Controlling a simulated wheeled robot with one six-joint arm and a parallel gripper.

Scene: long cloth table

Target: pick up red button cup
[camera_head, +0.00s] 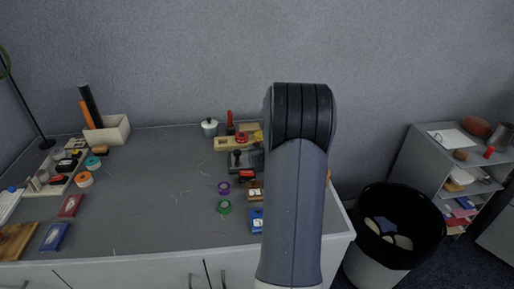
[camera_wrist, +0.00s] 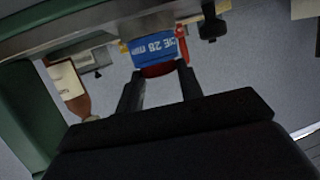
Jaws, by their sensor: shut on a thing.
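In the wrist view, the two dark fingers of my gripper (camera_wrist: 159,86) reach up from the black palm and are shut on a red thing, which I take to be the red button cup (camera_wrist: 155,71). Only a thin red band of it shows between the fingertips. A blue box with white lettering (camera_wrist: 152,50) appears right behind it and hides the rest. In the camera_head view my arm fills the middle right, and my gripper and the held cup are hidden behind it.
The grey table (camera_head: 145,220) has several small things along its left side and near my arm; its middle is mostly clear. A black bin (camera_head: 400,195) and a grey shelf (camera_head: 440,150) stand to the right. A brown-and-white thing (camera_wrist: 70,88) is left of my gripper in the wrist view.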

